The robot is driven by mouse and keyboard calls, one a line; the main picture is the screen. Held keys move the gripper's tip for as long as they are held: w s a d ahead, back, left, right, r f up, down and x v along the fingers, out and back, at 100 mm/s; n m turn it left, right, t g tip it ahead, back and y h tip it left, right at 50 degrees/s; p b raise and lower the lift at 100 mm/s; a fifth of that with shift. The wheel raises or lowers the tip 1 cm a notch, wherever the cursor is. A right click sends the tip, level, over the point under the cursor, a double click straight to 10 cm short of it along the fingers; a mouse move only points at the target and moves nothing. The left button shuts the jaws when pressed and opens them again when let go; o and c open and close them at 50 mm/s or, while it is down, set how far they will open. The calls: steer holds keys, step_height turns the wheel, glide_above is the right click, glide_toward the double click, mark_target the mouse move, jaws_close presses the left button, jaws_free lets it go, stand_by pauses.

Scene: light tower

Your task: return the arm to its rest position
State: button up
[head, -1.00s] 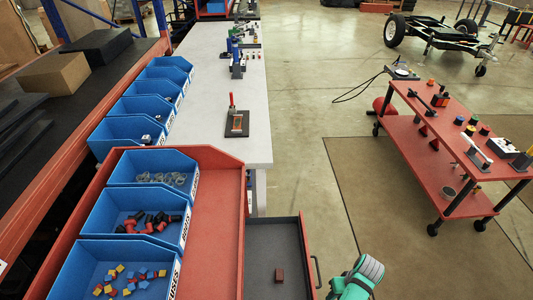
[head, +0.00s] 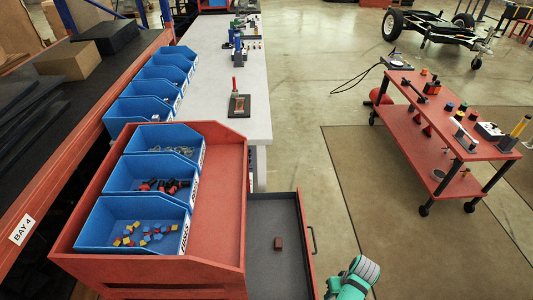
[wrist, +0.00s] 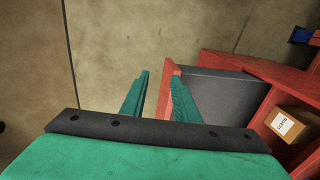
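My green arm (head: 352,280) shows at the bottom edge of the head view, just right of an open drawer. My gripper's fingertips are not clear there. In the wrist view, my gripper (wrist: 160,78) has its two green fingers apart, with nothing between them but floor and the drawer's red edge. The fingers point past the drawer's edge; whether they touch it I cannot tell.
The open drawer (head: 262,275) holds a small dark red block (head: 278,243). The red bench unit (head: 220,185) carries blue bins (head: 85,235) of parts. A red cart (head: 405,122) stands right. The floor between is clear. A cardboard box (wrist: 292,122) shows in the wrist view.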

steer(key=s+a+f+t+h, duration=0.2)
steer(key=s+a+f+h, duration=0.1)
steer(key=s+a+f, duration=0.2)
steer(key=s+a+r+t+h, duration=0.1)
steer(key=s+a+r+t, duration=0.25)
steer(key=s+a, duration=0.35)
steer(key=s+a+r+t, duration=0.3)
steer(key=s+a+r, duration=0.1)
steer(key=r, duration=0.6)
steer(key=s+a+r+t+y, duration=0.1)
steer(key=s+a+r+t, duration=0.2)
steer(key=r, duration=0.7)
steer(key=s+a+r+t+y, duration=0.1)
steer(key=s+a+r+t, duration=0.3)
steer(key=r, duration=0.6)
steer(key=shift+s+a+r+m, duration=0.25)
steer(key=shift+s+a+m, duration=0.05)
steer(key=shift+a, duration=0.8)
steer(key=shift+s, duration=0.1)
